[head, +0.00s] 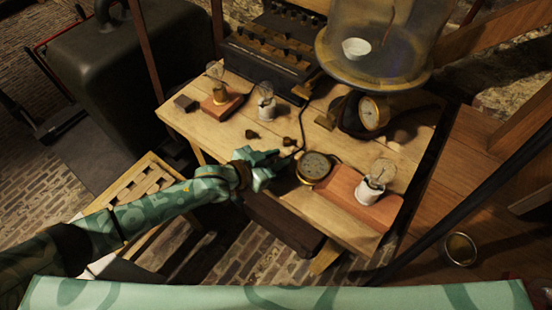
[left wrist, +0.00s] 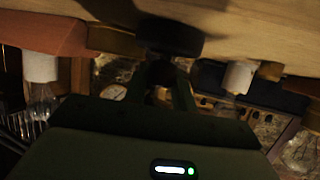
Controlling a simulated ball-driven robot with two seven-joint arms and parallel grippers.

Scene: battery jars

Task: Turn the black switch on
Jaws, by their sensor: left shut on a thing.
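My left gripper (head: 284,166) reaches in from the left to the front edge of the wooden table (head: 225,131), beside a round brass dial (head: 314,167). In the left wrist view its fingers (left wrist: 167,72) are closed around a dark, rounded thing (left wrist: 168,38) at the table, which looks like the black switch. It is blurred there, and its on or off position cannot be read. In the head view the gripper hides it. A black cable (head: 304,125) runs down the table toward that spot. My right gripper is out of view.
A bulb on a reddish block (head: 345,195) stands right of the dial. More bulbs (head: 266,102), a black knobbed box (head: 268,52) and a glass bell jar (head: 376,40) stand farther back. A slatted stool (head: 145,175) is at left.

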